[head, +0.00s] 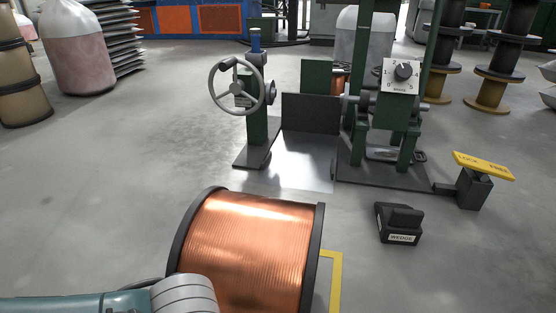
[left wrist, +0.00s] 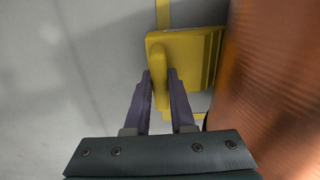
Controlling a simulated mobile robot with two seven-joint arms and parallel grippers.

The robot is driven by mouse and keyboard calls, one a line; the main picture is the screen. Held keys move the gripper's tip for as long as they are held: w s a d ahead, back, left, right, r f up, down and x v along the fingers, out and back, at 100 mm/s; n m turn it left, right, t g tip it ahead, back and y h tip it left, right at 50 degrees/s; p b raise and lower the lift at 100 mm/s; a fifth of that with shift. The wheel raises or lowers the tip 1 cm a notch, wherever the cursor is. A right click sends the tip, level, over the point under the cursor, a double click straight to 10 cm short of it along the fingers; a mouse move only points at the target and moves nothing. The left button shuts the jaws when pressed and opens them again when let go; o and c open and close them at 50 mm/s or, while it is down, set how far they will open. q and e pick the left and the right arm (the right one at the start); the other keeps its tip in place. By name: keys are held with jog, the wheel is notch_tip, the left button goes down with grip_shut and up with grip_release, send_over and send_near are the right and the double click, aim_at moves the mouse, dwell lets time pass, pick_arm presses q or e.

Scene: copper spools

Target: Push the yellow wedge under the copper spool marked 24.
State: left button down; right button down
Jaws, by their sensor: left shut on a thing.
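The copper spool (head: 245,248) lies on its side on the floor, with dark flanges. I cannot read a 24 on it. In the left wrist view its copper winding (left wrist: 285,90) fills the right side. The yellow wedge (left wrist: 190,52) is beside the spool; its right edge is close to the winding, and I cannot tell whether they touch. My left gripper (left wrist: 160,76) is shut on the wedge's upright yellow grip. In the head view my left arm comes in at the lower left, but its gripper and the yellow wedge do not show. My right gripper is not in view.
Yellow floor marking (head: 335,285) runs along the spool's right. A black block labelled WEDGE (head: 398,222) lies to the right. A green machine with a handwheel (head: 237,86) and dial plate (head: 401,76) stands behind, beside a yellow pedal (head: 484,165). Floor at left is clear.

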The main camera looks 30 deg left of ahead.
pick_arm(q)
jog(key=shift+a, duration=0.1)
jog(key=c, duration=1.1)
grip_release()
jog(key=o, duration=0.4)
jog(key=shift+d, duration=0.2)
notch_tip(320, 180, up, 10)
jog(key=p, duration=0.9)
jog(key=shift+p, duration=0.35)
